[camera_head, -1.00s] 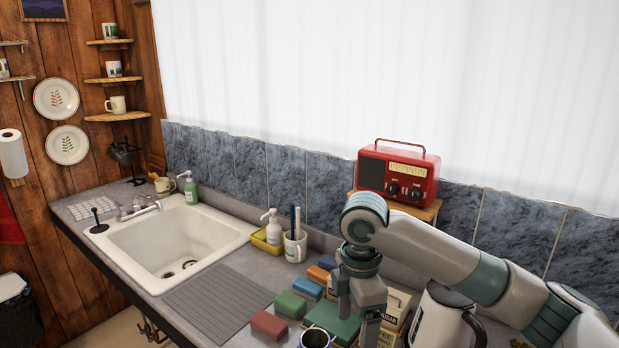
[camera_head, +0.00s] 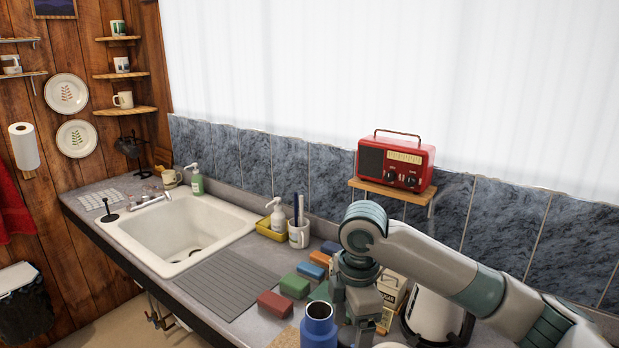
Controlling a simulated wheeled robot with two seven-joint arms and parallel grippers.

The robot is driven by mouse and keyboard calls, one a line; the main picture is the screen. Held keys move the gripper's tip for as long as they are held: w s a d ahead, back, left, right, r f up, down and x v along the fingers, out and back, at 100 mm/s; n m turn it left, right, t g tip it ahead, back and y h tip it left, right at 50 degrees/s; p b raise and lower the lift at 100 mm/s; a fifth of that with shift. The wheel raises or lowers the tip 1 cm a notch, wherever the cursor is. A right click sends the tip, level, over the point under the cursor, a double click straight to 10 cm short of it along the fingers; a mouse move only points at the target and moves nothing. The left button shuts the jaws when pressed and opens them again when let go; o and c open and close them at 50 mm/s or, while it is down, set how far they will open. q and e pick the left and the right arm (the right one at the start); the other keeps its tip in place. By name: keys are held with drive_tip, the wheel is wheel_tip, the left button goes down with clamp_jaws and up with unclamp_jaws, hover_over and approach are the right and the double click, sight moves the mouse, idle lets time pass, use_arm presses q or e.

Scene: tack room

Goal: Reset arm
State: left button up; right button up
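My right arm comes in from the right, and its gripper (camera_head: 350,318) points down over the counter among the small goods right of the sink. Its two fingers appear apart, with nothing visibly held between them; the fingertips are partly hidden at the bottom of the view. A blue bottle or jug (camera_head: 319,325) stands just left of the gripper. A box (camera_head: 391,291) and a white kettle (camera_head: 432,317) are close behind and right of it. My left gripper is not in view.
Red (camera_head: 274,304), green (camera_head: 294,286) and blue (camera_head: 311,270) blocks lie left of the gripper. A mug with pens (camera_head: 299,235) and a yellow caddy (camera_head: 271,232) stand behind. A red radio (camera_head: 396,164) sits on a wall shelf. The ribbed drainboard (camera_head: 229,284) is clear.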

drive_tip(key=s+a+f+m+t+y, duration=0.1)
drive_tip(key=s+a+f+m+y, duration=0.1)
drive_tip(key=s+f+m, duration=0.5)
drive_tip(key=s+a+f+m+t+y, duration=0.1)
drive_tip(key=s+a+f+y, duration=0.25)
drive_tip(key=f, duration=0.75)
drive_tip(key=s+d+f+m+t+h, duration=0.1)
drive_tip(key=s+d+f+m+h, duration=0.3)
drive_tip(key=s+d, duration=0.6)
drive_tip(key=s+d+f+m+t+h, duration=0.1)
drive_tip(key=s+d+f+m+h, duration=0.1)
drive_tip(key=s+d+f+m, duration=0.6)
drive_tip(key=s+d+f+n+g+b, duration=0.1)
drive_tip(key=s+f+b, duration=0.15)
drive_tip(key=f, duration=1.35)
drive_tip(key=s+d+f+n+g+b, duration=0.1)
drive_tip(key=f+b, duration=0.3)
drive_tip(key=f, duration=1.2)
drive_tip(key=s+d+f+b, duration=0.1)
drive_tip(key=s+f+b, duration=0.2)
drive_tip(key=s+f, duration=0.6)
drive_tip(key=s+d+f+g+b, duration=0.1)
drive_tip(key=s+d+f+b, duration=0.1)
drive_tip(key=s+f, duration=0.7)
wheel_tip(320, 180, down, 7)
drive_tip(key=shift+s+d+r+b, duration=0.2)
drive_tip(key=shift+d+b, duration=0.1)
drive_tip(key=shift+b, duration=0.45)
